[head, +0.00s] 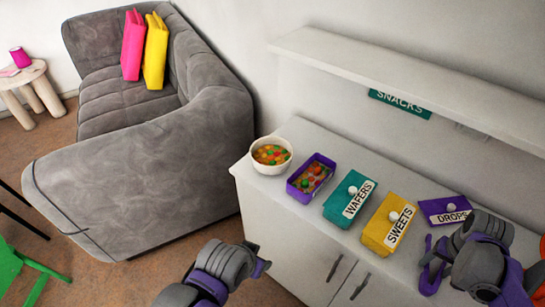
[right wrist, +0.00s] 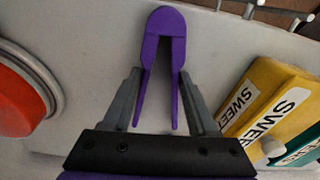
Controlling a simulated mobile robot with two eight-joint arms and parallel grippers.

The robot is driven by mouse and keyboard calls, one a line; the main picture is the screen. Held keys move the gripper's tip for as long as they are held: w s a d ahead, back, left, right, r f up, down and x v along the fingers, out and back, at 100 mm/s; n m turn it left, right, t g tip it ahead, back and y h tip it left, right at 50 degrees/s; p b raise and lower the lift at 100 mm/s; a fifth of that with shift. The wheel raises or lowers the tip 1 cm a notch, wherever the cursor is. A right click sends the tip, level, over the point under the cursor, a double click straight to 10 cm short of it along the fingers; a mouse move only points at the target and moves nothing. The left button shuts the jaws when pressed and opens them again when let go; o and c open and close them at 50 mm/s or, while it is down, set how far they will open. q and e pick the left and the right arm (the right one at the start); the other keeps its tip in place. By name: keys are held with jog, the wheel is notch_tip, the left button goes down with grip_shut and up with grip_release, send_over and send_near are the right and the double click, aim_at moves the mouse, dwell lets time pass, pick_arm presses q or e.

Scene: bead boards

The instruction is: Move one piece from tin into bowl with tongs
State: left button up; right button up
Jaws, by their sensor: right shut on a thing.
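The white bowl (head: 288,163) on the cabinet top holds several coloured pieces. Right of it stands an open purple tin (head: 292,190) with coloured pieces inside. Its apparent lid, purple and labelled DROPS (head: 437,207), lies apart at the right. My right gripper (right wrist: 160,75) is shut on the purple tongs (right wrist: 163,22), near the cabinet's front right. The tongs' two legs are spread apart between my fingers; they also show in the head view (head: 429,280). My left gripper (head: 264,267) is in front of the cabinet, away from the tin; its jaw opening is unclear.
A teal WAFERS tin (head: 338,205) and a yellow SWEETS tin (head: 380,228), both lidded, stand between the open tin and the tongs. A shelf (head: 400,70) overhangs the back. A red round thing (right wrist: 15,100) is near my right gripper. A grey sofa (head: 140,170) stands left.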

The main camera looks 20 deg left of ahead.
pick_arm(q)
jog(key=w+r+p, duration=0.3)
jog(key=r+p, duration=0.3)
jog(key=r, duration=0.2)
jog(key=shift+w+r+t, duration=0.35)
jog(key=shift+w+t, duration=0.05)
pick_arm(e)
notch_tip(320, 180, up, 12)
pick_arm(q)
jog(key=shift+s, duration=0.2)
pick_arm(e)
jog(key=shift+s, duration=0.1)
